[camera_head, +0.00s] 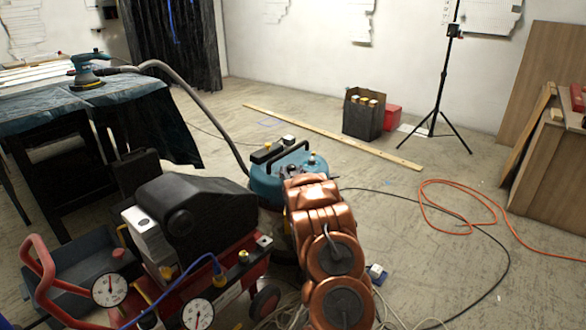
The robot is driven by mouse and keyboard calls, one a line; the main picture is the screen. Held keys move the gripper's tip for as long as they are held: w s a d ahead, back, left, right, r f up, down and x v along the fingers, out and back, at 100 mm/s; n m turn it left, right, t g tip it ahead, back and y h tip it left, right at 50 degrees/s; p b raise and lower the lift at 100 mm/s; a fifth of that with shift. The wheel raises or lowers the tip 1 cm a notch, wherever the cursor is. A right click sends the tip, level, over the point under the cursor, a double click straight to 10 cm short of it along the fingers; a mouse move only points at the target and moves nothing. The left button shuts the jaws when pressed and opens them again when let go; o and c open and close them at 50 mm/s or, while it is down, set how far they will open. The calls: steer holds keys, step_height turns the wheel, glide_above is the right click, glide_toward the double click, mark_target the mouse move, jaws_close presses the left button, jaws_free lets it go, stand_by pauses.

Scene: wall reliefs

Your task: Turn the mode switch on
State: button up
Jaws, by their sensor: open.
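A blue shop vacuum (262,187) with a black handle stands on the floor just beyond my copper-coloured arm. A small light knob or fitting shows on its top, but I cannot tell whether it is the mode switch or how it is set. My arm reaches from the bottom edge up to the vacuum and covers its right front side. My gripper's fingers do not show; they are hidden behind the arm links.
A red and black compressor (185,215) with gauges is close at left. A grey hose (205,100) runs to a sander (88,72) on the covered table (125,108). An orange cable (430,205) and black cable cross the floor at right. A tripod (437,95) stands behind.

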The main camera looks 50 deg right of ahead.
steer(key=v, duration=1)
steer(key=shift+s+a, duration=0.2)
stand_by(0.6)
